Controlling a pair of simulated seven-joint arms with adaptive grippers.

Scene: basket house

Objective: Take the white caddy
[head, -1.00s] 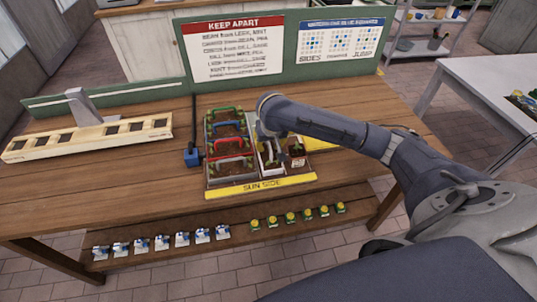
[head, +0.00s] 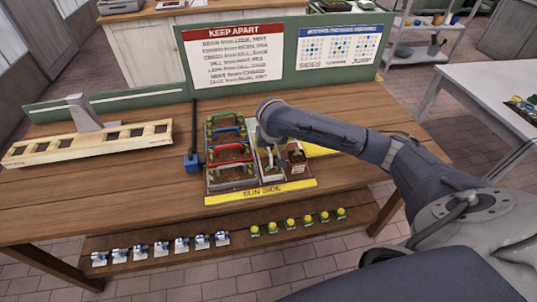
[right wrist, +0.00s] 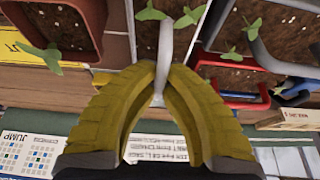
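The white caddy (head: 270,177) stands in the narrow column of the planting tray, right of the caddies with coloured handles. My right gripper (right wrist: 164,72) comes down over it, and its yellow fingertips close together around the upright white handle (right wrist: 165,38) in the right wrist view. In the head view my own wrist hides most of the gripper and part of the caddy. I cannot see a clear gap under the caddy. My left gripper is not in view.
Caddies with green, blue and red handles (head: 230,150) stand close on the left. A blue tool (head: 193,163) stands beside the tray. A long pale rack (head: 90,143) lies at the left. The table's front left is clear.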

